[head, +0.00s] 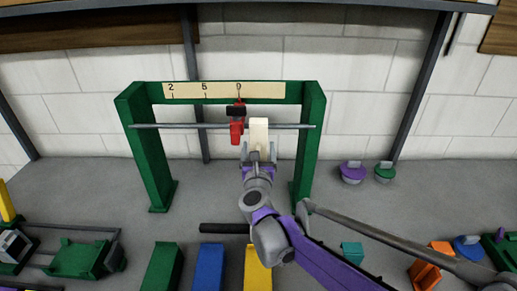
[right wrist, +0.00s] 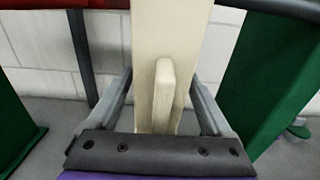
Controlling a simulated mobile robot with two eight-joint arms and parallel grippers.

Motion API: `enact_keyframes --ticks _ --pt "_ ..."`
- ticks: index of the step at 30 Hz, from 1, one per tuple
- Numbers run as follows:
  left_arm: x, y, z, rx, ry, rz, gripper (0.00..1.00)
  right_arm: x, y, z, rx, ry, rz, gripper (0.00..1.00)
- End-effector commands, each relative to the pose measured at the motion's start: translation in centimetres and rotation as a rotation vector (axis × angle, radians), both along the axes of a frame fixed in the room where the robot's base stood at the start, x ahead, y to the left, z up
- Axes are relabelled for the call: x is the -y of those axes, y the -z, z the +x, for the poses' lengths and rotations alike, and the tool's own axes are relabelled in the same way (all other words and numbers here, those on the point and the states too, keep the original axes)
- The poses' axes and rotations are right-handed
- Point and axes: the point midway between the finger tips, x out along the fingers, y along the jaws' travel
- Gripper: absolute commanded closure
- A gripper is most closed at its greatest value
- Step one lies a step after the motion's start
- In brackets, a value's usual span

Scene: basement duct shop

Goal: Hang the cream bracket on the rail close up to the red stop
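The cream bracket (head: 259,133) is at the grey rail (head: 185,126), upright, just right of the red stop (head: 237,130), with a narrow gap between them. The rail shows on both sides of it; its hook is hidden. In the right wrist view the bracket (right wrist: 172,35) fills the middle, with a small tab (right wrist: 163,95) towards me. My right gripper (head: 258,156) is just below and in front of it. Its fingers (right wrist: 163,100) stand apart either side of the tab, with visible gaps, so it looks open. My left gripper is not in view.
A green frame (head: 150,150) carries the rail and a number scale (head: 222,90). Blue (head: 208,268), green (head: 162,268) and yellow (head: 257,270) blocks stand in front. Purple (head: 352,172) and green (head: 384,172) round objects are right. Bench between the posts is mostly clear.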

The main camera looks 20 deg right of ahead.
Motion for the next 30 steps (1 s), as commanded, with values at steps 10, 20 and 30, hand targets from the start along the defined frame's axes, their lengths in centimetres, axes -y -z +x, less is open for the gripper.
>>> enact_keyframes --ticks 10,20,30 --pt "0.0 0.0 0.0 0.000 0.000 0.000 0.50 0.0 0.0 -0.1 0.000 0.000 0.000 0.03" --pt "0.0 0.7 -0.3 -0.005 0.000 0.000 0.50 -1.4 0.1 -4.6 -0.001 -0.004 0.000 0.03" --pt "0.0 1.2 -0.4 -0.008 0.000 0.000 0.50 -2.8 0.0 -9.8 -0.001 -0.002 0.001 0.03"
